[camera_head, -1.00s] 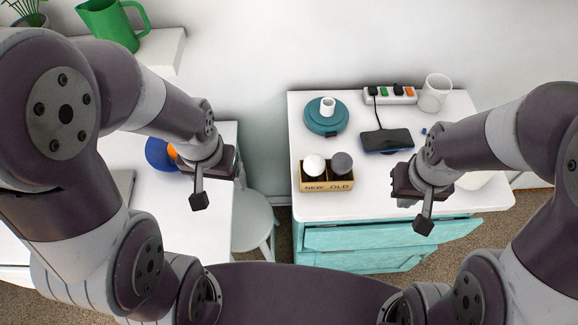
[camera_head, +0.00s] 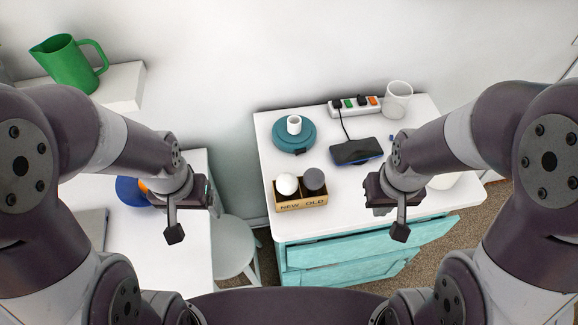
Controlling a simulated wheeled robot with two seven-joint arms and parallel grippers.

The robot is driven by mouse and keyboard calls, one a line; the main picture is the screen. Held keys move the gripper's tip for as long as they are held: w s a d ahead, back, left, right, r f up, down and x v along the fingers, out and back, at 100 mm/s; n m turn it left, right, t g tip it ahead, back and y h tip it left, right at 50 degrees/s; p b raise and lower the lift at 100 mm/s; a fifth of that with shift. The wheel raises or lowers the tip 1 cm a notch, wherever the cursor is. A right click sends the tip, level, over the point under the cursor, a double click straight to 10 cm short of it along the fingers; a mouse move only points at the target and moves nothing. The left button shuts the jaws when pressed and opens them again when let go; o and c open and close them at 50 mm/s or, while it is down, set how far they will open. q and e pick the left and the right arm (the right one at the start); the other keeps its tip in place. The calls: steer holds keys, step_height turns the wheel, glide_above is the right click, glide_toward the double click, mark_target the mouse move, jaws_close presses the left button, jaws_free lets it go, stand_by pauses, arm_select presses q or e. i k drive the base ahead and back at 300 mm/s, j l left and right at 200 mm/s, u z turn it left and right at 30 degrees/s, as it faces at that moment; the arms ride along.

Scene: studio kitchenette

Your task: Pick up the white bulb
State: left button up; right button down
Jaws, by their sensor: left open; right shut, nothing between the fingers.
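The white bulb (camera_head: 287,184) sits in the left compartment, marked NEW, of a small cardboard box (camera_head: 301,205) on the white-topped teal cabinet. A dark grey bulb (camera_head: 314,179) sits beside it in the compartment marked OLD. My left gripper (camera_head: 175,233) is open and empty, to the left of the box and apart from it, near the edge of the left white table. My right gripper (camera_head: 400,231) is shut with nothing in it, to the right of the box near the cabinet's front edge. Neither gripper touches the bulbs.
A teal round base with a white socket (camera_head: 294,126) stands behind the box. A black phone (camera_head: 356,151), a power strip (camera_head: 355,105) and a white mug (camera_head: 397,99) are to the right. A teal drawer (camera_head: 370,250) juts out. A stool (camera_head: 233,246) stands between the tables.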

mark_target(287, 183)
steer(key=l+u, duration=0.2)
steer(key=u, duration=0.3)
steer(key=l+u, duration=0.15)
steer(key=u, duration=0.35)
steer(key=l+u, duration=0.2)
steer(key=u, duration=0.25)
steer(key=k+l+u, duration=0.1)
steer(key=u, duration=0.4)
steer(key=k+l, duration=0.2)
